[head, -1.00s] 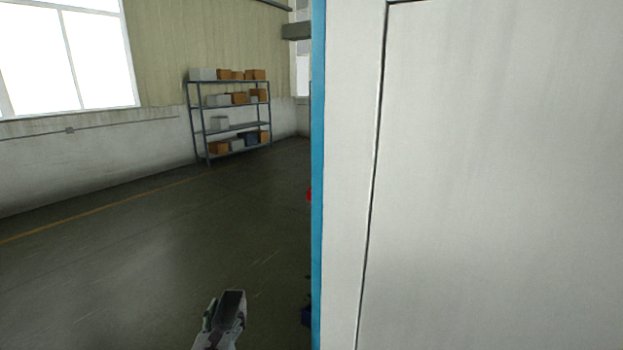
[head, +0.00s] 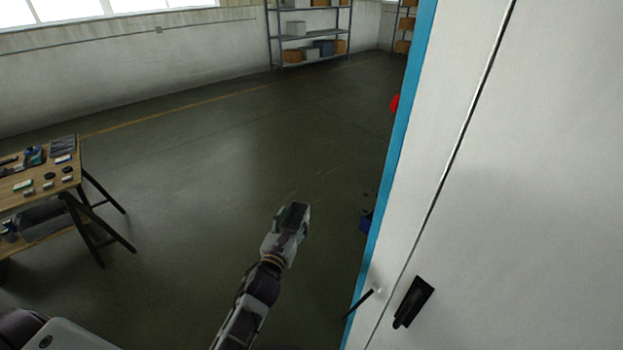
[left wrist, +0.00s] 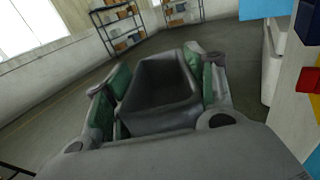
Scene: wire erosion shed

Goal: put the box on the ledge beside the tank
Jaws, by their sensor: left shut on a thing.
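A small dark grey open-topped box (left wrist: 160,118) sits between the green-padded fingers of my left gripper (left wrist: 153,88) in the left wrist view. The fingers are shut on its two sides, and the box looks empty inside. In the head view my left gripper (head: 291,222) reaches up from the bottom middle, above bare floor, with the dark box (head: 298,214) at its end. I cannot make out the tank or its ledge in either view. My right gripper is not in view.
A tall white cabinet (head: 540,200) with a blue edge and black handle (head: 413,301) fills the right side, close to my left arm. A wooden workbench (head: 45,178) with small items stands at left. Shelves (head: 310,48) stand at the back wall. The floor between is clear.

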